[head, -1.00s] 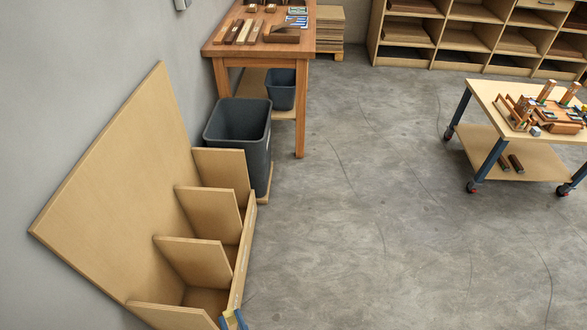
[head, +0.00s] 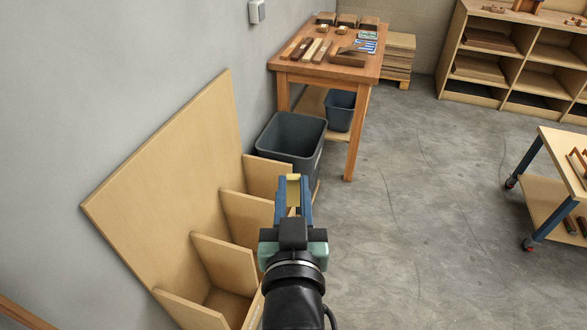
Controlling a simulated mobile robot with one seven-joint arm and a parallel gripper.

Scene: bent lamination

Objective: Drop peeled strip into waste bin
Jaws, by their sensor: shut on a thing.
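My gripper (head: 293,192) extends forward from the bottom of the head view, with blue fingers shut on a small yellowish piece (head: 293,179), apparently the peeled strip. The fingers and my wrist hide most of it. A large dark grey open bin (head: 303,163) stands on the floor beyond the gripper, between the wooden rack and the workbench. In the picture the gripper tip is just below the bin's near side; I cannot tell its height. A smaller blue-grey bin (head: 338,120) is under the workbench. No label tells which is the waste bin.
A plywood rack (head: 226,262) with upright dividers leans along the left wall, close to my arm. The workbench (head: 290,67) holds wood blocks and tools. A wheeled cart (head: 540,190) stands at right, shelving (head: 470,92) behind. The floor between is clear.

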